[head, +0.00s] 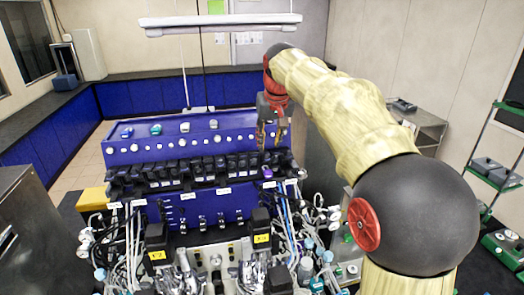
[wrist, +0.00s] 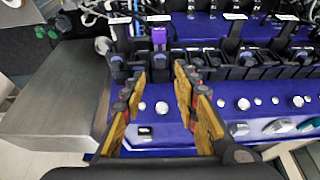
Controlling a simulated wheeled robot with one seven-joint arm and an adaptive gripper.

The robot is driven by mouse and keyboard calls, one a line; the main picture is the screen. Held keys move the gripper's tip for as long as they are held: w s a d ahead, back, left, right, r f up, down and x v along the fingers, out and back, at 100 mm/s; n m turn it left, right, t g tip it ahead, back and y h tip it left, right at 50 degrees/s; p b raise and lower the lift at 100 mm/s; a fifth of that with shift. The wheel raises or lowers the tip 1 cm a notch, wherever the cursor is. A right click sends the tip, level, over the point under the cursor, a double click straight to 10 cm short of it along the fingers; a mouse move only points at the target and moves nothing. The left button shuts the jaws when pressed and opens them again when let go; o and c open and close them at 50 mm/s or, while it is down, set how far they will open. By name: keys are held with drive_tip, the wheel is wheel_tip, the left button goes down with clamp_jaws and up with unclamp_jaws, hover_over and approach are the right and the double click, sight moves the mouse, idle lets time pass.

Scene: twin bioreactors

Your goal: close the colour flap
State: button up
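The one coloured flap, a small purple piece (head: 267,172), sits at the right end of a row of black flaps on the blue bioreactor bench (head: 215,123). In the wrist view the purple flap (wrist: 159,36) shows beyond the fingertips, near the left end of the row, and seems to stand up from it. How far it is open is hard to tell. My gripper (head: 271,133) hangs over the right end of the bench, above and behind the flap. In the wrist view my gripper (wrist: 160,78) has its yellow fingers apart with nothing between them.
Black flaps (wrist: 250,62) run alongside the purple one. Round knobs (wrist: 243,104) line the blue panel under my fingers. Tubes and cables (head: 290,215) crowd the bench's near side. A metal cabinet (wrist: 60,95) stands to the left in the wrist view.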

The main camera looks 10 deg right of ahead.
sight(267, 154)
drive_tip(key=shift+p+x, duration=0.55)
drive_tip(key=shift+x, duration=2.2)
drive_tip(key=shift+s, duration=0.1)
drive_tip(key=shift+c, duration=0.2)
drive_tip(key=shift+c, duration=1.2)
drive_tip(key=shift+a, duration=0.1)
clamp_jaws()
